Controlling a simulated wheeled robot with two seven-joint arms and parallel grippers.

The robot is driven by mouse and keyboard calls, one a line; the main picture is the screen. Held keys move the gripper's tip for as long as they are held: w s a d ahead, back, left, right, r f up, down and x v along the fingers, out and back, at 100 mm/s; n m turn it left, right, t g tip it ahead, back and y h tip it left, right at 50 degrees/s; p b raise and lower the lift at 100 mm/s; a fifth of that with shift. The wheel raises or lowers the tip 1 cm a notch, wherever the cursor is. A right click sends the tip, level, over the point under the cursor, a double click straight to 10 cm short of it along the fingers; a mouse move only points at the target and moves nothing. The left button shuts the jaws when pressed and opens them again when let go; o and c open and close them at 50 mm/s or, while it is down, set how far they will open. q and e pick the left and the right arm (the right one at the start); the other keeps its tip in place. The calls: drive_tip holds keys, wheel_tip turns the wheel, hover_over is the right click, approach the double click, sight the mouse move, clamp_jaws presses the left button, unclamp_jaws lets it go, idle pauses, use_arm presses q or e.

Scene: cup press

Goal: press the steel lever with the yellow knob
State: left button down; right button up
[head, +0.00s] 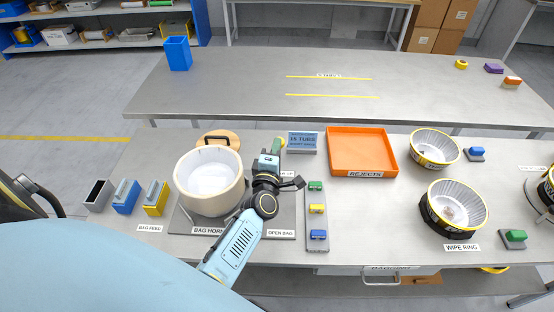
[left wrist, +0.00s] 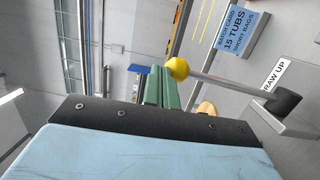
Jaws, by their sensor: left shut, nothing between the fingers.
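The steel lever (left wrist: 225,82) runs from a dark round pivot (left wrist: 286,102) to a yellow knob (left wrist: 178,68) in the left wrist view. My left gripper (left wrist: 164,84) has green fingers, shut with nothing between them. Their tips lie right beside the knob in that picture; I cannot tell whether they touch it. In the head view the left gripper (head: 276,147) is just right of the big cream pot, and it and my arm hide most of the lever. My right gripper is not in view.
The cream pot (head: 209,203) stands left of my arm. A blue sign (head: 302,140), an orange tray (head: 361,151) and a strip with green, yellow and blue blocks (head: 317,232) are to the right. Two ringed bowls stand farther right, including one (head: 432,148) at the back.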

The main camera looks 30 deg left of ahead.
use_arm(q)
drive_tip(key=shift+a+b+x, duration=0.25)
drive_tip(key=shift+b+x, duration=0.05)
drive_tip(key=shift+x, duration=1.15)
drive_tip(key=shift+w+a, duration=0.1)
drive_tip(key=shift+s+r+p, duration=0.25)
drive_tip(key=shift+s+p, duration=0.05)
drive_tip(key=shift+p, duration=0.15)
drive_tip(key=s+d+r+p, duration=0.3)
drive_tip(key=s+r, duration=0.4)
drive_tip(key=s, duration=0.3)
drive_tip(key=shift+s+d+p, duration=0.25)
drive_tip(key=shift+d+p, duration=0.05)
drive_tip(key=shift+d, duration=0.1)
